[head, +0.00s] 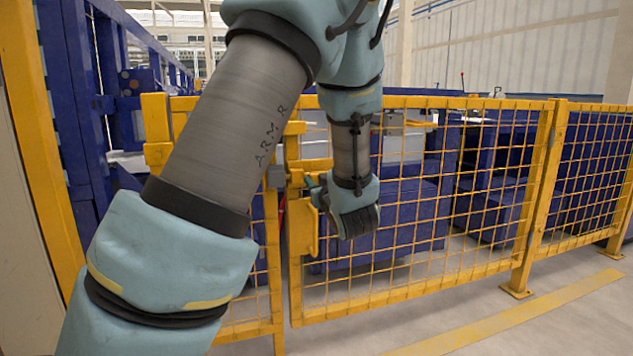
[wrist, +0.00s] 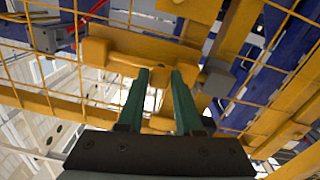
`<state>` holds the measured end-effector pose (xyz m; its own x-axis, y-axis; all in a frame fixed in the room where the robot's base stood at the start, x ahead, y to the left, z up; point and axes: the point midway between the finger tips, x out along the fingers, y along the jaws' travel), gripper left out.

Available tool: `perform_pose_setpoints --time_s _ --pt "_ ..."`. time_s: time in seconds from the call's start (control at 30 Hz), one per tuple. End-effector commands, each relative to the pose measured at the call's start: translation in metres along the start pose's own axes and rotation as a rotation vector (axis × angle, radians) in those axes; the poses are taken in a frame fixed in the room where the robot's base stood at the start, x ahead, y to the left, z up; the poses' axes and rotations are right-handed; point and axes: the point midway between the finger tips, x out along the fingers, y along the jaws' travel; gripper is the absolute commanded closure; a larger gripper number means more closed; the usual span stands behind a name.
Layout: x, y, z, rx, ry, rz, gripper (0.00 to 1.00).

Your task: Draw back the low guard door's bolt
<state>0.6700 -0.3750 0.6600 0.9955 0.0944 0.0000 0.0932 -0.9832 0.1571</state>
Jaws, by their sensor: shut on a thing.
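The low guard door (head: 420,250) is a yellow frame with wire mesh, standing in line with the fence. Its yellow bolt assembly (head: 308,222) is at the door's left edge and shows in the wrist view as a yellow plate with a bar (wrist: 110,52). A grey block (head: 276,177) sits beside it at the gap by the post; it also shows in the wrist view (wrist: 217,78). My gripper (head: 318,193) is at the bolt. In the wrist view its two green fingers (wrist: 160,75) close on a yellow part, seemingly the bolt's handle. The grip is partly hidden.
A yellow fence post (head: 549,190) and more mesh panel (head: 595,170) stand to the right. Blue machinery (head: 495,180) is behind the mesh. A yellow floor stripe (head: 520,325) runs along clear floor in front. My arm covers much of the left post.

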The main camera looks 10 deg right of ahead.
Motion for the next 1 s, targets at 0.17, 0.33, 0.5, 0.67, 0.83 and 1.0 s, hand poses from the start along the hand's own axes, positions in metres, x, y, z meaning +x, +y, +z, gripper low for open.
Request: perform_pose_setpoints --time_s 0.17,0.33,0.5,0.67,0.83,1.0 --pt "0.001 0.006 -0.001 0.000 0.000 0.000 1.00" --pt "0.001 0.040 0.003 0.002 -0.001 0.004 1.00" --pt "0.002 0.059 0.008 0.001 0.000 0.001 1.00" --pt "0.002 0.061 0.010 0.000 0.000 0.003 1.00" --pt "0.002 0.062 0.010 -0.001 0.000 0.006 0.62" --pt "0.002 0.062 0.010 -0.001 -0.001 0.005 0.43"
